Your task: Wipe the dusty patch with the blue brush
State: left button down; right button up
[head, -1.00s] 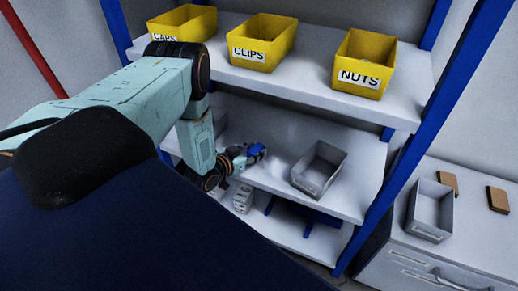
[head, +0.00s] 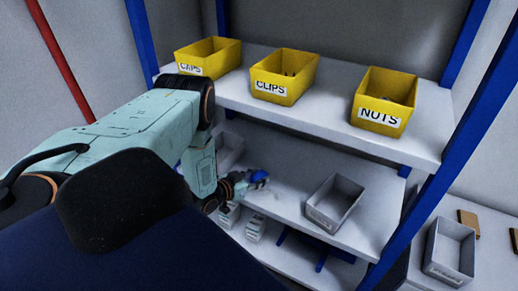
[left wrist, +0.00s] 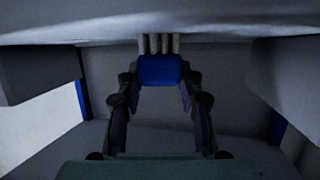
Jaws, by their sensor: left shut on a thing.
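My left gripper (head: 249,183) is over the middle shelf (head: 290,207), left of the grey bin. It is shut on the blue brush (head: 260,175). In the left wrist view the blue brush block (left wrist: 160,70) sits between the two fingers. Its pale bristles (left wrist: 158,43) point away from the gripper and reach the edge of a pale surface; I cannot tell whether they touch it. I cannot make out the dusty patch clearly in either view. My right gripper is not in view.
Yellow bins marked CAPS (head: 207,58), CLIPS (head: 284,78) and NUTS (head: 384,103) stand on the shelf above. A grey bin (head: 333,203) is right of my gripper. Small pale boxes (head: 255,229) stand below. Blue uprights (head: 430,215) frame the rack.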

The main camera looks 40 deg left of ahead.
pick_arm(q)
jog(key=shift+s+d, duration=0.15)
jog(key=shift+s, duration=0.15)
jog(key=shift+w+d+f, duration=0.1)
jog(key=shift+w+d, duration=0.2)
jog(key=shift+d, duration=0.9)
jog(key=shift+w+d+r, duration=0.1)
jog(key=shift+w+d, duration=0.2)
jog(key=shift+d, duration=0.95)
jog(key=shift+w+d+f, duration=0.1)
jog(key=shift+w+d, duration=0.2)
jog(key=shift+d, duration=0.9)
jog(key=shift+w+d, duration=0.25)
jog(key=shift+d, duration=0.7)
jog(key=shift+w+d, duration=0.2)
jog(key=shift+d, duration=0.7)
notch_tip(320, 180, up, 6)
jog(key=p, duration=0.5)
jog(key=shift+r, duration=0.2)
notch_tip(320, 180, up, 3)
jog(key=p, duration=0.3)
